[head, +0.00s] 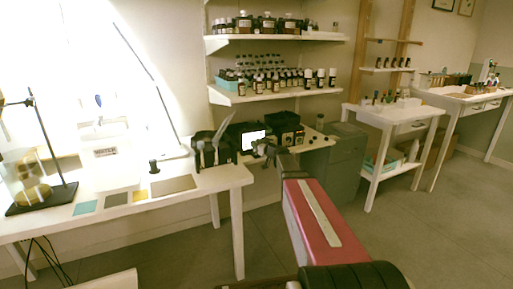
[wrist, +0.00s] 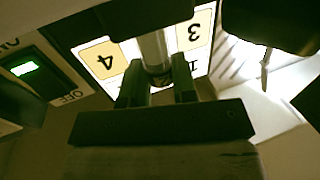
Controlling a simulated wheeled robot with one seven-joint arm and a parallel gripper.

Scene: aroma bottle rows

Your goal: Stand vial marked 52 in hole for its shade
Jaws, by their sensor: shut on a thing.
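In the wrist view my gripper (wrist: 158,88) is shut on a slim clear vial (wrist: 154,50) with a dark end. The number on this vial is not readable. Behind the vial is a bright lit panel (wrist: 202,62) with upside-down labels 3 and 4. In the head view my gripper (head: 264,149) is small and dark, at a black device with a lit screen (head: 253,140). The vial cannot be made out there. I cannot tell any holes or their shades.
A green-lit on/off switch (wrist: 25,68) is at the left of the wrist view. A white table (head: 225,178) with a lamp stand and flat coloured mats is at left. Shelves (head: 290,93) of bottles hang behind. A second black box (head: 286,132) stands close by.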

